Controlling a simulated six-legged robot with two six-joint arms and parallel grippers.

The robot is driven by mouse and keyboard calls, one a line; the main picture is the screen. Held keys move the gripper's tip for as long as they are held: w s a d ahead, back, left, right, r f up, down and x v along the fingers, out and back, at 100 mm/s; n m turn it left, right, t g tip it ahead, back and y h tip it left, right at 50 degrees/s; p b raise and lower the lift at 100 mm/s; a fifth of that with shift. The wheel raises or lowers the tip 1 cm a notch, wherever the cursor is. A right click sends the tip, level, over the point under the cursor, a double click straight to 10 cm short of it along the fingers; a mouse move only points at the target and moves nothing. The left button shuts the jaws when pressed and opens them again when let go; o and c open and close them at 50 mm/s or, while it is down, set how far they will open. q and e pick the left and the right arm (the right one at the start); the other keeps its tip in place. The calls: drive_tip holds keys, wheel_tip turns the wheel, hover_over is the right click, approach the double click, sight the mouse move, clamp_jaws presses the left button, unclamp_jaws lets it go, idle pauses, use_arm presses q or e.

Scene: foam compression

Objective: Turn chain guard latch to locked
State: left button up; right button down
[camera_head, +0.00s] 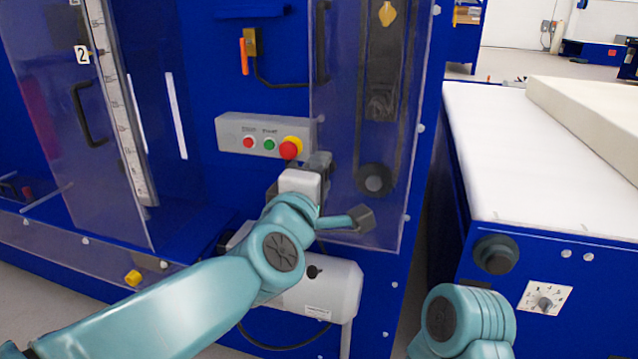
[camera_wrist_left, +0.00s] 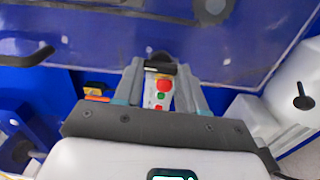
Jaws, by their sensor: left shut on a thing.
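The clear chain guard (camera_head: 340,215) covers the upright chain run on the blue machine. It also shows in the left wrist view (camera_wrist_left: 235,60). In the left wrist view, my left gripper (camera_wrist_left: 160,75) is shut on a small black bar (camera_wrist_left: 160,68), which looks like the guard's latch. In the head view the gripper hides most of the latch, and I cannot tell how far it is turned. My right gripper is out of view.
A grey button box (camera_head: 232,132) with a red emergency stop (camera_head: 289,149) sits close to my left gripper. A white motor housing (camera_head: 335,290) is below. A white-topped conveyor (camera_head: 500,160) stands at the right. A black handle (camera_head: 322,40) is above.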

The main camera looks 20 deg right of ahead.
use_arm(q)
drive_tip(key=shift+n, duration=0.3)
idle(0.4)
drive_tip(key=o, duration=1.1)
drive_tip(key=shift+c, duration=0.2)
drive_tip(key=shift+s, duration=0.1)
drive_tip(key=v, duration=1.6)
drive_tip(key=shift+b, duration=0.35)
drive_tip(key=shift+a, duration=0.15)
